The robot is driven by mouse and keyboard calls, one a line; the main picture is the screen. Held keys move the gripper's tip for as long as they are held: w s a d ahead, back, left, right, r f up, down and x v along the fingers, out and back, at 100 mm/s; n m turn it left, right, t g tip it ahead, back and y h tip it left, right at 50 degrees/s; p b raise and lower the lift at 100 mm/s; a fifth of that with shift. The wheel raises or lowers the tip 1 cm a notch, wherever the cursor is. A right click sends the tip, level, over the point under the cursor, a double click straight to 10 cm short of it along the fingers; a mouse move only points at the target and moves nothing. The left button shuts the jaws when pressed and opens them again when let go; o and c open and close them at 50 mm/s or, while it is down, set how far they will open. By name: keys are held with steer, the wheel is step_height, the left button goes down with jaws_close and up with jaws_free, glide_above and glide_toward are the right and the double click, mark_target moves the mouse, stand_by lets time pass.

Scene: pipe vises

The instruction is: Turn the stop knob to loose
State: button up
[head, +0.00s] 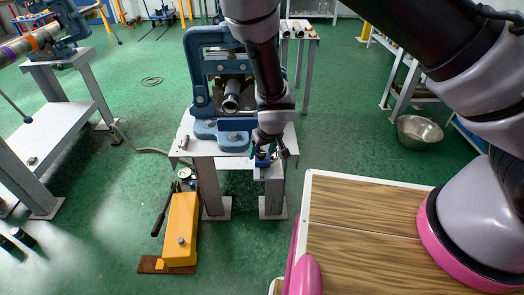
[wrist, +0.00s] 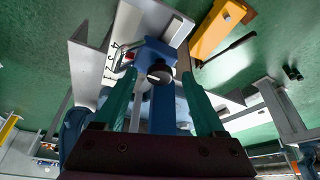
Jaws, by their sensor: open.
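The stop knob (wrist: 159,72) is a dark round knob with a light mark on its face. It sits on a blue block (wrist: 150,50) at the front of a grey stand. In the head view my gripper (head: 268,153) is over the small blue block (head: 263,160) and hides most of the knob. In the wrist view the green fingers of my gripper (wrist: 159,80) are apart, one on each side of the knob. They hold nothing. I cannot tell whether either finger touches it. Marks like numerals (wrist: 112,64) show on the pale plate beside the block.
A blue vise (head: 205,75) with a pipe (head: 231,100) stands behind my gripper. A yellow pump (head: 181,230) with a dark lever is on the green floor at left. A wood-topped surface (head: 350,225) is at right. A metal bowl (head: 420,132) lies farther right.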

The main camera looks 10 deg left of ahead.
jaws_close()
steer(key=shift+n, duration=0.3)
steer(key=n, duration=0.2)
steer(key=n+g+y, duration=0.1)
steer(key=shift+w+d+r, duration=0.1)
steer(key=shift+w+d, duration=0.05)
steer(key=shift+w, duration=0.1)
steer(key=shift+n+g+y, duration=0.4)
steer(key=shift+n+g, duration=0.2)
steer(key=shift+n, duration=1.3)
